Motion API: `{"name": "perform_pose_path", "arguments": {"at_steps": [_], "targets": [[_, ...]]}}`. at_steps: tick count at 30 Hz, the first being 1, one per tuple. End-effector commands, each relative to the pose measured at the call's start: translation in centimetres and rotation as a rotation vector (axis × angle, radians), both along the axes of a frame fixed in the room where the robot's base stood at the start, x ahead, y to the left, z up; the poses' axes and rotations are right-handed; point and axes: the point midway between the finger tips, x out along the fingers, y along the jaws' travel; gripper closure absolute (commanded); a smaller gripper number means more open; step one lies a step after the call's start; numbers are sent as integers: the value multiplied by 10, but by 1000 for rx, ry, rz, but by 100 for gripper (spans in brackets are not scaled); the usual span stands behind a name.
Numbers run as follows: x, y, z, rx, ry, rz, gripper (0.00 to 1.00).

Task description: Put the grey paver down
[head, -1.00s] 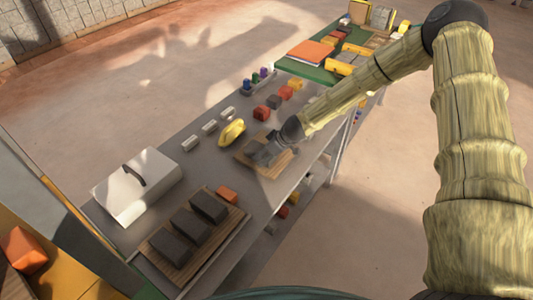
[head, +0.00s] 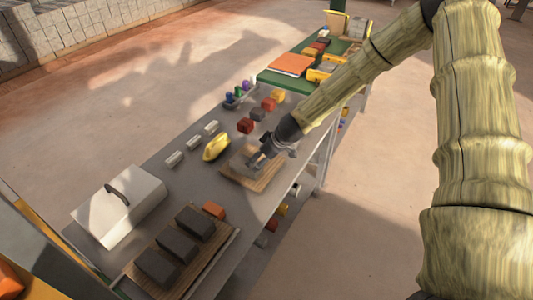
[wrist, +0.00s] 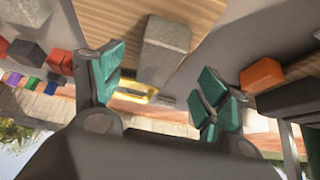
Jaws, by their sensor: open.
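The grey paver (wrist: 165,48) shows in the wrist view as a rough grey block on a wooden board (wrist: 112,20). My gripper (wrist: 160,85) has its teal-padded fingers spread wide, one on each side of the paver's near end, with a gap visible on both sides. In the head view my gripper (head: 262,160) is low over the wooden board (head: 262,184) in the middle of the grey table. There the paver is mostly hidden by the gripper and cannot be made out clearly.
A yellow object (head: 217,147) lies just left of the board. Dark blocks (head: 195,222) lie on another board in front, beside an orange block (head: 213,209). A white box (head: 118,205) stands at the left. Red block (head: 245,126) and others sit behind.

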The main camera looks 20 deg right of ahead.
Motion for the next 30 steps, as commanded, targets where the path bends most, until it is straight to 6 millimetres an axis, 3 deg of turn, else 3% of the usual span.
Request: {"name": "perform_pose_path", "arguments": {"at_steps": [12, 23, 26, 30], "targets": [[-16, -12, 32, -1, -2, 3, 25], [-22, -16, 42, 0, 1, 1, 25], [-27, -15, 35, -6, 16, -6, 25], [-59, -10, -4, -38, 96, -55, 25]]}}
